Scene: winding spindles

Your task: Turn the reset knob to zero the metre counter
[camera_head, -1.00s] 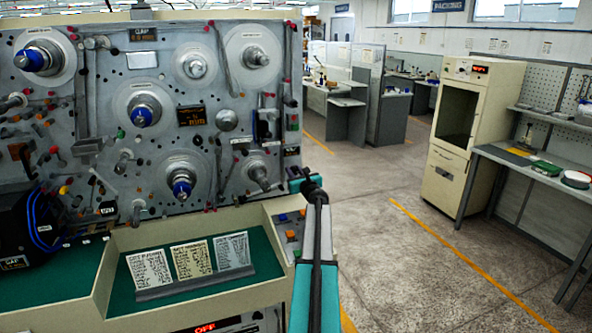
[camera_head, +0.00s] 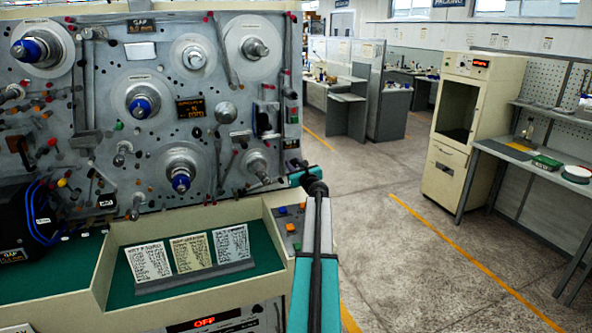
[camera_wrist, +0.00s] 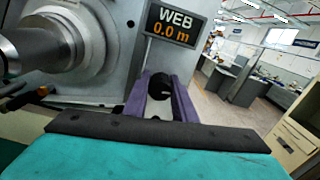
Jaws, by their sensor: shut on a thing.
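The metre counter display (camera_wrist: 173,27) at the top of the wrist view reads WEB 0.0 m. Below it is the black reset knob (camera_wrist: 159,88), between the two purple fingers of my gripper (camera_wrist: 158,95). My gripper is shut on the knob, one finger on each side. In the head view the gripper is at the right edge of the machine panel, mostly hidden by my own arm. The knob itself cannot be made out there. A small dark display (camera_head: 291,143) sits just above that spot.
The grey panel (camera_head: 226,142) carries several spindles and guide pegs. A large spindle (camera_wrist: 45,48) is close at the left in the wrist view. A sloped green desk (camera_head: 120,290) with three cards is below. Open floor (camera_head: 400,270) lies to the right, before a cream cabinet (camera_head: 460,130).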

